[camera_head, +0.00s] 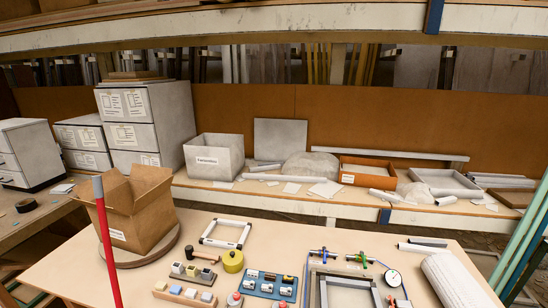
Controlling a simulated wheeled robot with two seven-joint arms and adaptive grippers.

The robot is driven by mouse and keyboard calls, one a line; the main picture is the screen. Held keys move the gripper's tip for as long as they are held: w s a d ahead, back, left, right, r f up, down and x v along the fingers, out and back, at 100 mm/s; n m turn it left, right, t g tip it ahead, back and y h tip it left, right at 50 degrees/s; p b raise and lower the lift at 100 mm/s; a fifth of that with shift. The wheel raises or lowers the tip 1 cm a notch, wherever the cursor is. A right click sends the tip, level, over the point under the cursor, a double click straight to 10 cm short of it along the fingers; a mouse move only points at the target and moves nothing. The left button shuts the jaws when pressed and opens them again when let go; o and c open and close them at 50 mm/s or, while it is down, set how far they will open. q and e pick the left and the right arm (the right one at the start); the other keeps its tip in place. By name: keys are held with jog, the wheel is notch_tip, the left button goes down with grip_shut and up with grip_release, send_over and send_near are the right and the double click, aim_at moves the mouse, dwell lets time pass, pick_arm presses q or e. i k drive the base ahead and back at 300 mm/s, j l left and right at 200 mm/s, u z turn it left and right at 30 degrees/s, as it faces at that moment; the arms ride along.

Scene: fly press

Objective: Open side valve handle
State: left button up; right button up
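Two small valves on silver pipe fittings stand at the back of a grey square frame (350,287) at the front right of the table. One has a blue handle (322,254), the other a green handle (361,259). I cannot tell which is the side valve, or whether either is open. A round white gauge (393,278) sits just right of them. Neither of my grippers shows in the head view. The lower part of the grey frame is cut off by the picture's bottom edge.
A red pole (106,240) rises at the left front. An open cardboard box (136,208) stands on a round board. A blue switch panel (268,284), yellow tape roll (233,261) and white frame (225,234) lie left of the valves. A white roll (455,280) lies right.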

aim_at(363, 259)
jog(key=i+l+z, duration=0.1)
jog(key=z, duration=0.25)
jog(key=i+z, duration=0.15)
jog(key=z, duration=0.15)
jog(key=i+z, duration=0.1)
jog(key=z, duration=0.25)
